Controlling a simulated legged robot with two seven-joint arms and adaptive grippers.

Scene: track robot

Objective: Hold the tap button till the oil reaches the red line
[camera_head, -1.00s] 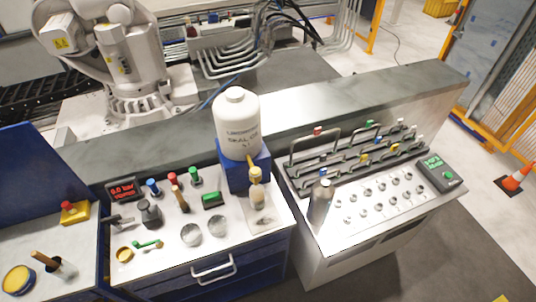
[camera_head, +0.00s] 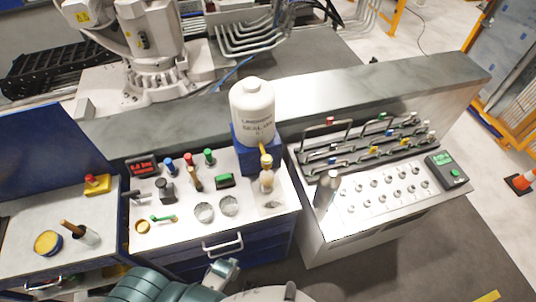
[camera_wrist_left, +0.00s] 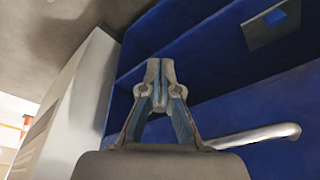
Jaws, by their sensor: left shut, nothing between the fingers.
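A white bottle (camera_head: 253,108) with dark lettering stands upside-up on a blue stand (camera_head: 258,160) at the back of the workbench. A yellow tap part (camera_head: 265,150) sits on the front of the stand, above a small beige-topped clear container (camera_head: 267,183). The red line and the oil level are too small to make out. My left gripper (camera_wrist_left: 160,68) is shut and empty in the left wrist view, in front of blue drawer fronts. In the head view my teal arm shows at the bottom edge, well below the tap. My right gripper is not in view.
A drawer handle (camera_wrist_left: 255,135) is close to my left gripper; it also shows in the head view (camera_head: 222,244). Buttons, levers and two round glass dishes crowd the bench left of the tap. A control panel (camera_head: 385,190) with a metal cylinder (camera_head: 325,189) stands on the right.

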